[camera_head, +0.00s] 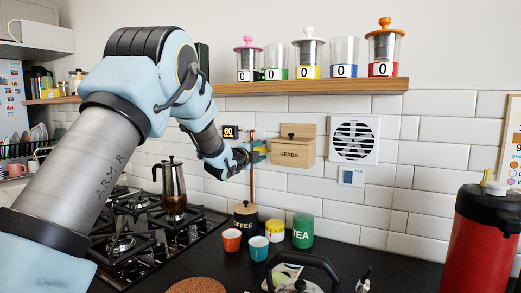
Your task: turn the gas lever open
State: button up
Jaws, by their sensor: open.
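A thin brown vertical gas pipe (253,178) runs down the white tiled wall between the hob and the herbs box. A small yellow piece (258,157), which looks like the gas lever, shows at the pipe. My gripper (259,150) is open at the pipe, with its fingers around or close beside the yellow piece. I cannot tell whether they touch it. My wrist hides part of the pipe and lever, so the lever's angle is unclear.
A wooden herbs box (291,149) hangs just right of my gripper. A shelf (330,87) with several jars is above. A moka pot (174,188) stands on the hob (130,240). A red dispenser (480,240) stands right.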

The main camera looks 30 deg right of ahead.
grip_shut()
dwell(0.5)
dwell(1.0)
